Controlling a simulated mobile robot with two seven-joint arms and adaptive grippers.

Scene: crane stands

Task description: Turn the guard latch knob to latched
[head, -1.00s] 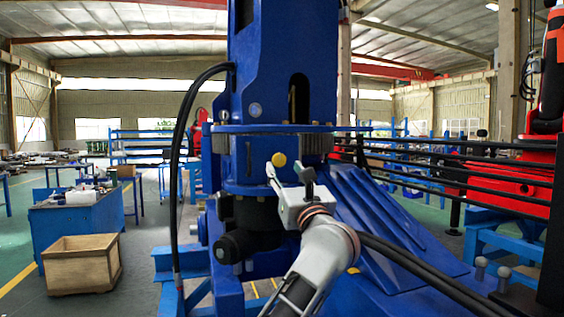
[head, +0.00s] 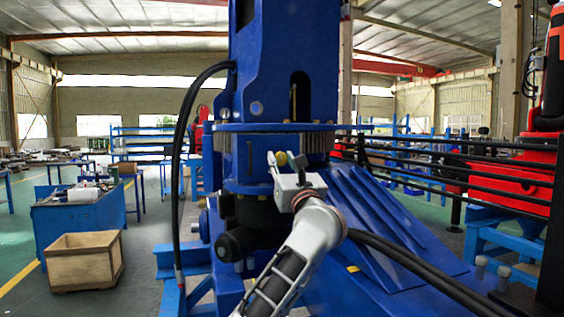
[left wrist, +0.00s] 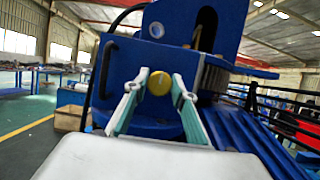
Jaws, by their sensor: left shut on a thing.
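The guard latch knob is a small yellow round knob (head: 281,159) on the front of the blue crane column (head: 282,75). In the left wrist view the yellow knob (left wrist: 159,83) sits between the two fingertips. My left gripper (head: 284,166) reaches up to it from below right, and its fingers partly cover the knob in the head view. In the left wrist view the fingers of the left gripper (left wrist: 160,84) close on the knob from both sides. My right gripper is in neither view.
Black hoses loop left of the column and run along the lower right. A blue sloped base (head: 385,225) spreads right of my arm. A wooden crate (head: 84,261) and a blue workbench (head: 80,222) stand on the floor at left. Black rails (head: 460,165) cross at right.

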